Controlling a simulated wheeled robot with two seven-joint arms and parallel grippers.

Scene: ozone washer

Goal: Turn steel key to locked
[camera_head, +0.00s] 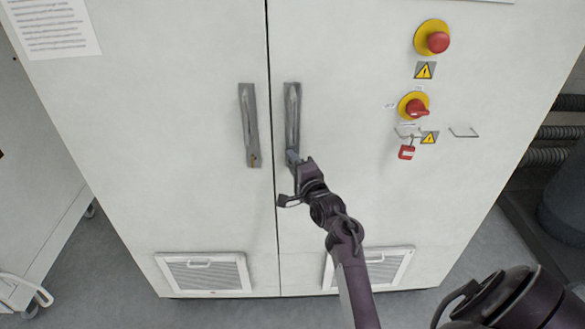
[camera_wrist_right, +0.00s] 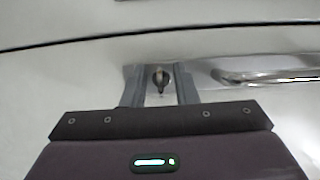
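The steel key (camera_wrist_right: 160,79) sits in the lock at the end of the right door's handle plate (camera_head: 292,115), small and dark in the wrist view. My right gripper (camera_wrist_right: 160,83) reaches it from below, one grey finger on each side. The fingers are apart, and I see gaps between them and the key. In the head view my right gripper (camera_head: 292,157) covers the lower end of that plate and hides the key. I cannot tell how far the key is turned. My left gripper is not in view.
The left door's handle (camera_head: 248,115) has a brass-coloured key (camera_head: 253,160) at its lower end. A red emergency button (camera_head: 438,42), a red-and-yellow switch (camera_head: 414,107) and a red padlock (camera_head: 406,153) are on the right door. Vent grilles (camera_head: 205,274) sit low on both doors.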

